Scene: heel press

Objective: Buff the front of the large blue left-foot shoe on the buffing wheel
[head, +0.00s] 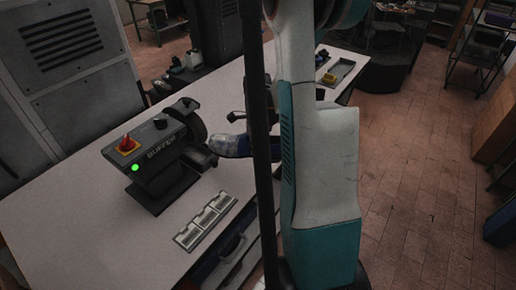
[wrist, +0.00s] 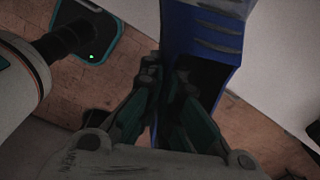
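The blue shoe (head: 230,146) is held off the table with its rounded front toward the buffing machine (head: 162,155). The buffing wheel (head: 194,126) is dark, on the machine's right side; the toe is close to it, and I cannot tell if they touch. My gripper (head: 242,117) is at the shoe's upper right, partly hidden by a dark pole. In the wrist view, the shoe (wrist: 204,32) stretches away at the top, its dark opening toward me. Both fingers of my gripper (wrist: 166,75) close on the shoe's edge. Foot side and size cannot be read.
The machine has a red knob (head: 126,143) and a lit green lamp (head: 135,168). A pale three-part panel (head: 206,220) lies at the white table's (head: 95,235) front edge. A tray (head: 338,71) and small items stand farther back. Grey cabinets are at left; open tiled floor is at right.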

